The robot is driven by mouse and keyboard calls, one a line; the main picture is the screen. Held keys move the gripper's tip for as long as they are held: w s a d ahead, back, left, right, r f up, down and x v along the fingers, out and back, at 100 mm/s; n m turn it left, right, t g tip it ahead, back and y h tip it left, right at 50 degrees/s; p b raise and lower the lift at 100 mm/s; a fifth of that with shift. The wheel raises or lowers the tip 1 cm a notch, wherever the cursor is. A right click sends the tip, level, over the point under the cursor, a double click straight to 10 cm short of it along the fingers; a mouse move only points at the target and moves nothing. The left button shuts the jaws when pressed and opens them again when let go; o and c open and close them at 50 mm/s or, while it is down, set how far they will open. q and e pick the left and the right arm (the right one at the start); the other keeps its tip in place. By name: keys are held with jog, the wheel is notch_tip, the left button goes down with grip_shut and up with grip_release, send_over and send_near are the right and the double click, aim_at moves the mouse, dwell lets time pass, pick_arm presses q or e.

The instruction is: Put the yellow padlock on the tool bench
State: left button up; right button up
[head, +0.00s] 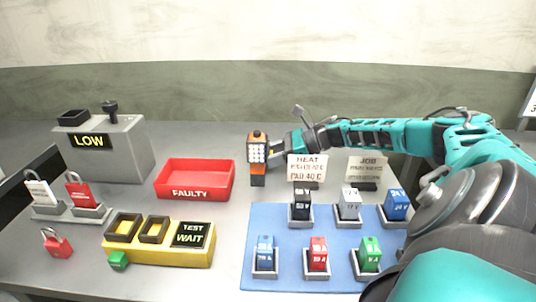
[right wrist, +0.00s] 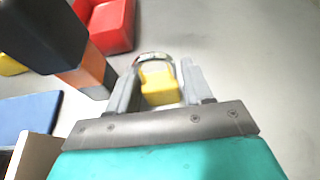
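The yellow padlock (right wrist: 160,88) shows in the right wrist view, between the two fingers of my right gripper (right wrist: 160,78), with its metal shackle pointing away from the palm. The fingers flank its body closely, but I cannot tell whether they press on it or whether it rests on the grey bench top. In the head view, my right gripper (head: 280,150) is at the far middle of the grey bench (head: 185,138), beside an orange and black handheld device (head: 257,152); the padlock cannot be made out there. My left gripper is not in view.
The orange device stands close to my right gripper. A red FAULTY tray (head: 195,193) is left of it. Sign cards (head: 307,167) and a blue mat (head: 285,215) with several tagged blocks are in front. A yellow test box (head: 160,255) and a grey LOW machine (head: 125,145) are left.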

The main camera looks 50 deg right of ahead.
jog(key=shift+o, duration=1.4)
jog(key=shift+r, duration=0.1)
jog(key=shift+s+r, duration=0.1)
jog(key=v, duration=1.2)
jog(key=shift+p, duration=0.3)
